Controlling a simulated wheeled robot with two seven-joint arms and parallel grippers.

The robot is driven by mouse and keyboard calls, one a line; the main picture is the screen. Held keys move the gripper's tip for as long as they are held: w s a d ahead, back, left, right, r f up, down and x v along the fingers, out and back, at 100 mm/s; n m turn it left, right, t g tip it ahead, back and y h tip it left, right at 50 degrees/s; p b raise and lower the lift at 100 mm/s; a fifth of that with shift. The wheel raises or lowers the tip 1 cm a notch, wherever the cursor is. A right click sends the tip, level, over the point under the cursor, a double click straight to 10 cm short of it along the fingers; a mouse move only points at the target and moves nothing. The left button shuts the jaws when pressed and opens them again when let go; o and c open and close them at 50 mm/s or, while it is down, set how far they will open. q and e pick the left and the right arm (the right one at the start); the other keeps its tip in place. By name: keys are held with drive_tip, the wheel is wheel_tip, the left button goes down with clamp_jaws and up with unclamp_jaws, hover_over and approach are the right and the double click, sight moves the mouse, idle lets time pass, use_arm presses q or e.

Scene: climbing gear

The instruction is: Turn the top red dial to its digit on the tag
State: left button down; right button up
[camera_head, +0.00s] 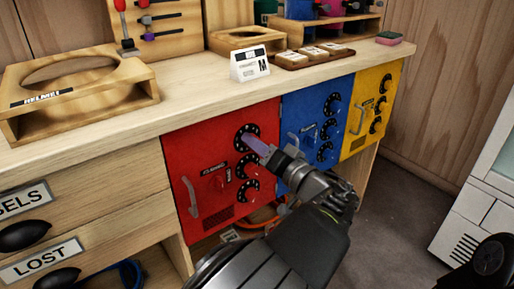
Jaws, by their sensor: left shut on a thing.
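The red locker door (185,160) is shut below the counter. It carries a column of three black dials with white marks on its right side. My left gripper (250,140) is shut on the top red dial (243,130), and its fingers hide part of the dial. The middle red dial (247,167) and the bottom red dial (249,191) are free. A white folded card (249,65) stands on the counter above and may be the tag. Its print is too small to read. My right gripper does not show.
A blue door (318,120) and a yellow door (375,105), each with dials and a handle, lie to the right. A wooden helmet stand (135,85) and a wooden tray (290,62) are on the counter (200,95). Drawers are at lower left.

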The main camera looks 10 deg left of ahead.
use_arm(q)
drive_tip(key=shift+f, duration=0.1)
drive_tip(key=c, duration=1)
unclamp_jaws()
drive_tip(key=shift+c, duration=0.2)
drive_tip(key=p+v, duration=0.1)
drive_tip(key=v, duration=0.7)
drive_tip(key=shift+p, duration=0.35)
